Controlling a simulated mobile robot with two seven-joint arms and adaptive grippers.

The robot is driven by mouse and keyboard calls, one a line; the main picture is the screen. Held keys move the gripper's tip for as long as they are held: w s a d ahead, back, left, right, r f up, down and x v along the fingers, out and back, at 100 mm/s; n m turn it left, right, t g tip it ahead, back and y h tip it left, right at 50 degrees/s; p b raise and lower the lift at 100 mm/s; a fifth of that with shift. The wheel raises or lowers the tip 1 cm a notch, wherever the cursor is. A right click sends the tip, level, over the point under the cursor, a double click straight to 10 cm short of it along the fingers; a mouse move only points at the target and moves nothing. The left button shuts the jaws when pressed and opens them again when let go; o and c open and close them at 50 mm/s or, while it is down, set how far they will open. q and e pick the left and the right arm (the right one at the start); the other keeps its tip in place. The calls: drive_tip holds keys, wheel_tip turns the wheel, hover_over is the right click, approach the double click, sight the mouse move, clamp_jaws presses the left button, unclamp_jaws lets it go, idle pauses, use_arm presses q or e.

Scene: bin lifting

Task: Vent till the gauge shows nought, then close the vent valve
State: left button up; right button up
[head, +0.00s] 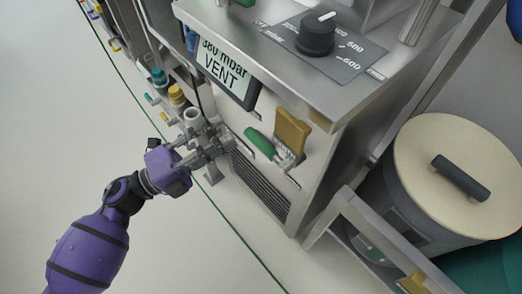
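The gauge is a display (224,69) on the front of a steel cabinet; it reads 380 mbar with VENT below, and its left edge is partly cut off by the angle. A green lever handle (262,143) sits on the front panel below it, with an ochre handle (291,131) just to its right. I cannot tell which one is the vent valve. My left gripper (226,141) is at the panel's left edge, left of the green handle and apart from it. Its fingers overlap grey fittings, so its opening is unclear. My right gripper is out of view.
A black knob (315,38) with a printed scale sits on the cabinet top (345,75). Yellow and teal capped fittings (176,95) line the left. A lidded drum (457,176) stands right, by a metal frame. The pale floor at left is clear.

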sight(261, 145)
use_arm(q)
drive_tip(key=d+m+g, duration=0.1)
drive_tip(key=d, duration=0.2)
drive_tip(key=s+d+r+m+g, duration=0.1)
drive_tip(key=d, duration=0.2)
drive_tip(key=d+m+g+h, duration=0.1)
drive_tip(key=d, duration=0.2)
drive_tip(key=shift+s+r+m, duration=0.25)
drive_tip(key=shift+s+m, duration=0.05)
drive_tip(key=shift+s, duration=0.05)
clamp_jaws()
